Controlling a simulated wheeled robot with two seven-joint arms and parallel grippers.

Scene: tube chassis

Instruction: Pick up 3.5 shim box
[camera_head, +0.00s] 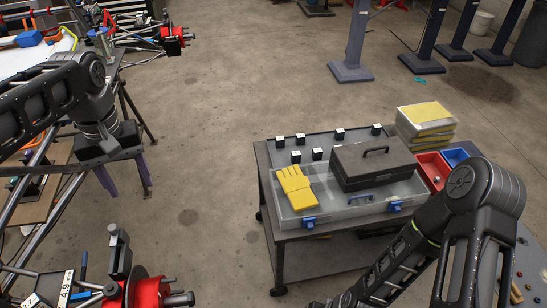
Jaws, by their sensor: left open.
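Several small dark boxes with white tops stand on the grey cart top, among them a front box (317,154), a back box (339,134) and a right-hand box (376,129). Their labels are too small to read, so I cannot tell which is the 3.5 shim box. My left gripper (124,178) points down at the left, its two purple fingers apart and nothing between them. It is well left of the cart and apart from the boxes. My right arm reaches in from the lower right, over the cart's front right; its gripper is not visible.
Open floor lies between my left gripper and the cart. Red chassis parts (148,293) fill the lower left.

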